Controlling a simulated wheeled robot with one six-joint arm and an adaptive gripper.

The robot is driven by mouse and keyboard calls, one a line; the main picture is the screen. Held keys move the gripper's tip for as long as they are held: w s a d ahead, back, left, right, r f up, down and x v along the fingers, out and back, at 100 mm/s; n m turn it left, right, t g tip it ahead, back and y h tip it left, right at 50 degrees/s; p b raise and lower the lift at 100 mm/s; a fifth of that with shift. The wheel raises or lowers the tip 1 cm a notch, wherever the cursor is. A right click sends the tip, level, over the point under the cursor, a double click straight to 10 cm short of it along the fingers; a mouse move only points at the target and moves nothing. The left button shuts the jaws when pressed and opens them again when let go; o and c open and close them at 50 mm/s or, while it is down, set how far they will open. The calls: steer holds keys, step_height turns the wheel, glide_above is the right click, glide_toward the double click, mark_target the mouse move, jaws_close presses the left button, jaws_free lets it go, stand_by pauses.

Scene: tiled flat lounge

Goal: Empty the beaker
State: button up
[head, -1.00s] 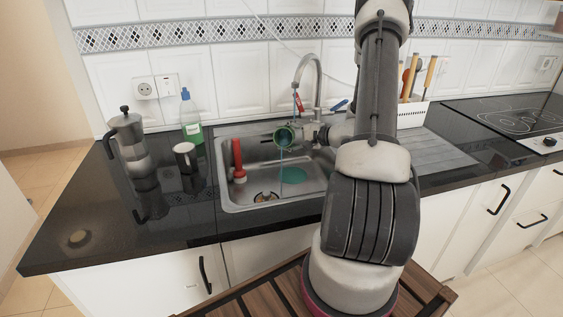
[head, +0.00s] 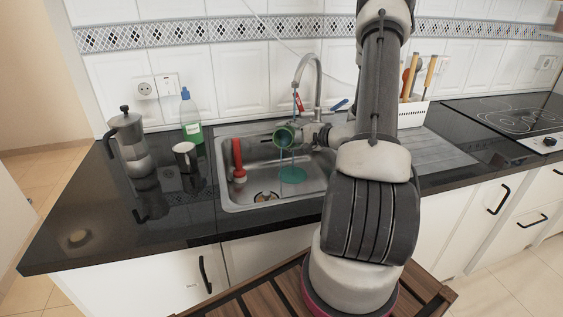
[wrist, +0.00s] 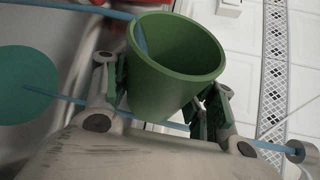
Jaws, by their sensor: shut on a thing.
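My gripper (wrist: 168,103) is shut on the green beaker (wrist: 175,70), with a finger on each side of it. In the head view the beaker (head: 284,137) is held above the sink (head: 246,207), tipped on its side. A thin blue stream (wrist: 60,8) runs from its mouth down toward the basin. Whether liquid is left inside cannot be told. A second blue stream runs from the tap (head: 318,75) down past the beaker. A teal puddle (head: 293,175) lies on the sink floor and also shows in the wrist view (wrist: 25,85).
A red-handled tool (head: 238,160) stands in the sink's left side. A utensil rack (head: 412,114) and a hob (head: 510,113) are to the right.

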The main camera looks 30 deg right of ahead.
steer(key=shift+s+a+r+n+t, duration=0.25)
steer(key=shift+n+t, duration=0.05)
stand_by(0.5)
steer(key=shift+s+a+r+n+p, duration=0.15)
steer(key=shift+r+n+p, duration=0.2)
steer(key=shift+n, duration=0.25)
stand_by(0.6)
